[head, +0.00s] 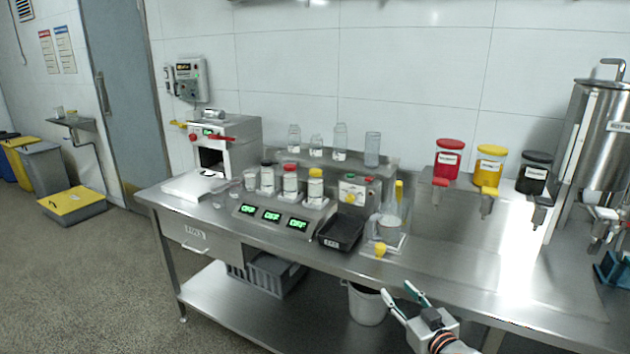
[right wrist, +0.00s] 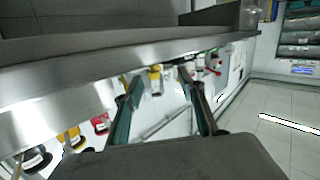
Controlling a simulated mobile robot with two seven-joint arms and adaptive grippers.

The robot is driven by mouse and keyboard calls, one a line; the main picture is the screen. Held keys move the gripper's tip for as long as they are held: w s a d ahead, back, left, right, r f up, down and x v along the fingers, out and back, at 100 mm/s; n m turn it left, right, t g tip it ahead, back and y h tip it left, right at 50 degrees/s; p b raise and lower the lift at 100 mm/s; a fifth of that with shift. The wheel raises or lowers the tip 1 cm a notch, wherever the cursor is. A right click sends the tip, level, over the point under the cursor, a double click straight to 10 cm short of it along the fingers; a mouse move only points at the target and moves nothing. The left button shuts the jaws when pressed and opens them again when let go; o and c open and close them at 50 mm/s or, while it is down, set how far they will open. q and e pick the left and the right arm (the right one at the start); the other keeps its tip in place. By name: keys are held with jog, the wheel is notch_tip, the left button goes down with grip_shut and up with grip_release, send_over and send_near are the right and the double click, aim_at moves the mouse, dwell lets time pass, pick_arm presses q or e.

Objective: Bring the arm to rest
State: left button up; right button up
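My right gripper (head: 404,299) shows at the bottom right of the head view, in front of the steel bench's front edge. Its two fingers are spread apart with nothing between them. In the right wrist view the fingers (right wrist: 160,95) are also apart and empty, with the bench edge beyond them. My left gripper is in neither view.
The steel bench (head: 470,262) carries a scale unit with jars, a black tray (head: 341,232) and a glass flask (head: 389,224). Red, yellow and black dispensers (head: 448,160) hang at the right. A white bucket (head: 367,304) stands on the lower shelf.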

jog(key=s+d+f+n+g+h, duration=0.15)
jog(key=s+f, duration=0.25)
jog(key=s, duration=0.4)
jog(key=s+f+n+g+h, duration=0.1)
jog(key=s+f+g+h, duration=0.2)
jog(key=s, duration=0.6)
jog(key=s+d+n+g+h, duration=0.1)
jog(key=s+d+g+h, duration=0.1)
jog(key=s+d, duration=0.5)
jog(key=s+d+g+h, duration=0.2)
jog(key=s+g, duration=0.1)
jog(key=s, duration=0.8)
jog(key=w+a+f+m+t+y, duration=0.1)
jog(key=a+f+t+y, duration=0.3)
jog(key=a+f+y, duration=0.4)
jog(key=a+f+m, duration=0.1)
jog(key=a+f, duration=0.4)
jog(key=a, duration=0.3)
jog(key=shift+w+f+m, duration=0.15)
jog(key=shift+w+m, duration=0.1)
jog(key=shift+m, duration=0.1)
